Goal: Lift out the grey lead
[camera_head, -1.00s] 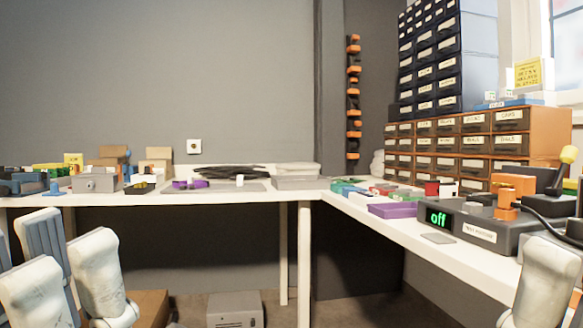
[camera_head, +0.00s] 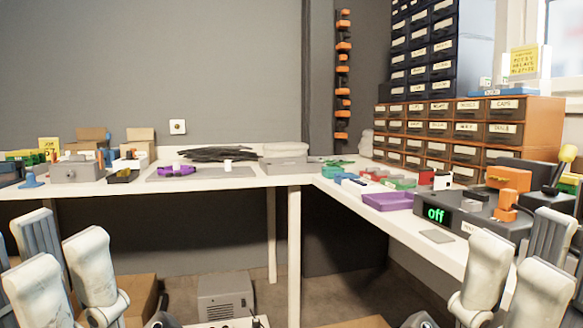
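A dark, flat heap of lead-like strips (camera_head: 215,154) lies at the back of the far bench; I cannot tell whether a grey lead is among them. My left gripper (camera_head: 62,262) is at the lower left with its pale fingers spread apart and nothing between them. My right gripper (camera_head: 518,262) is at the lower right, also spread and empty. Both are in front of the benches and far from the heap.
An L-shaped white bench (camera_head: 240,183) carries a purple tray (camera_head: 388,201), a black machine reading "off" (camera_head: 436,214), and a grey box (camera_head: 77,172). Drawer cabinets (camera_head: 470,130) stand behind at right. An open carton (camera_head: 140,299) and a grey unit (camera_head: 225,296) are on the floor.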

